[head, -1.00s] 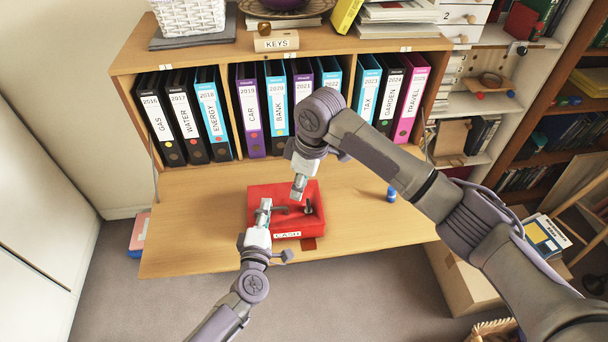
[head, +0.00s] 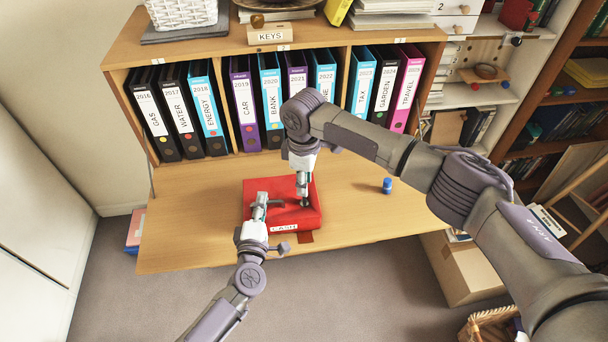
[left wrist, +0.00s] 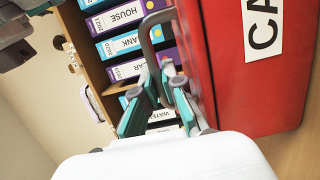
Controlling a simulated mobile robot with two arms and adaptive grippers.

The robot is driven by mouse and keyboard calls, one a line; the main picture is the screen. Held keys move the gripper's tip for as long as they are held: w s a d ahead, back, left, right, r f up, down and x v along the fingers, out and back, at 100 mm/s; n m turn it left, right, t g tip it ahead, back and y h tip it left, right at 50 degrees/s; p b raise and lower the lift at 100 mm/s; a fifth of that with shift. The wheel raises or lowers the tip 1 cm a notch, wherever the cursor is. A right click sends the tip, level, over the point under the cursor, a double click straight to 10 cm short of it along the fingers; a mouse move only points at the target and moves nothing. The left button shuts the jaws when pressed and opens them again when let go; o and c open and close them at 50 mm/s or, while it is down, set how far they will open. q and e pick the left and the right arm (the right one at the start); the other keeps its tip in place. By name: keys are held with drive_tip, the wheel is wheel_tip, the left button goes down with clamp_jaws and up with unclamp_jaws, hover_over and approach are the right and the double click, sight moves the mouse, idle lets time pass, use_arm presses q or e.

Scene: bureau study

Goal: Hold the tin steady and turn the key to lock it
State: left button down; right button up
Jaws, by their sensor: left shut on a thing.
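The red cash tin (head: 270,218) lies on the wooden flap, with a white label on its near side; it also shows in the left wrist view (left wrist: 225,60). My left gripper (head: 264,202) is at the tin's left part, shut on its grey handle, which shows in the left wrist view (left wrist: 146,40). My right gripper (head: 302,190) points down over the tin's right part, right at the dark key (head: 305,203). The key is mostly hidden by the fingers. I cannot tell whether those fingers are closed on it.
The wooden flap (head: 190,225) is mostly clear around the tin. A small blue object (head: 387,186) stands to the right. Upright binders (head: 243,110) fill the shelf behind, and a block labelled KEYS (head: 270,34) sits on top. A cardboard box (head: 465,270) is on the floor at right.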

sight(304, 201)
drive_tip(key=n, duration=0.5)
drive_tip(key=shift+f, duration=0.1)
drive_tip(key=n, duration=0.5)
drive_tip(key=shift+n, duration=0.4)
drive_tip(key=n, duration=1.1)
drive_tip(key=shift+f, duration=0.15)
drive_tip(key=shift+f, duration=2.05)
